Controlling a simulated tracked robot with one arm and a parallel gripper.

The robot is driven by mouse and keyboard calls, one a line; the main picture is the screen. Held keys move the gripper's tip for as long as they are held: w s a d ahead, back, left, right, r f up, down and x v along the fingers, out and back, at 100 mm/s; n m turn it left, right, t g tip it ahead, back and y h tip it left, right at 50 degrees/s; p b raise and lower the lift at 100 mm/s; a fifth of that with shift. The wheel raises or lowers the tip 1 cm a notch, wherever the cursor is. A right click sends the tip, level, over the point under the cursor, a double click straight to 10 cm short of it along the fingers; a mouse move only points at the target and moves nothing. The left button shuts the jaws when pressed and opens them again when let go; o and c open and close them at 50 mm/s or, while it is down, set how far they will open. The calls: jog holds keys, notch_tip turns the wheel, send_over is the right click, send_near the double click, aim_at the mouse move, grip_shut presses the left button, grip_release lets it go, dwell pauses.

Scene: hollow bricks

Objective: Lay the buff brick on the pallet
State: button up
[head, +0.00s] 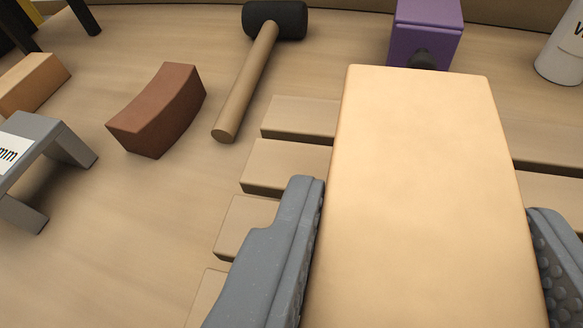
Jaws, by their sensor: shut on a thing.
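The buff brick (420,190) fills the right middle of the head view, long and pale with rounded edges. My gripper (428,240) is shut on it, with one grey padded finger against each long side. The pallet (285,170), made of light wooden slats with gaps, shows to the left of the brick and a little to its right. The brick is in front of the pallet and hides most of it. I cannot tell whether the brick's underside touches the slats.
A mallet (248,80) with a black head, a curved red-brown brick (158,110), a grey bracket (50,150) and a tan brick (35,85) lie to the left. A purple block (427,30) and a white cylinder (565,50) stand behind. Bare floor (130,240) shows at lower left.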

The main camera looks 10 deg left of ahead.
aim_at(361, 269)
jog(key=shift+w+a, duration=0.45)
jog(key=shift+w, duration=0.25)
notch_tip(361, 269, down, 4)
jog(key=shift+r+b, duration=0.2)
jog(key=shift+b, duration=0.45)
jog(key=shift+r, duration=0.1)
jog(key=o, duration=1.3)
jog(key=shift+o, duration=0.2)
jog(key=shift+s, duration=0.15)
jog(key=p+v, duration=0.1)
jog(key=v, duration=1)
jog(key=shift+s+p, duration=0.35)
jog(key=shift+s, duration=0.05)
jog(key=shift+a+r, duration=0.1)
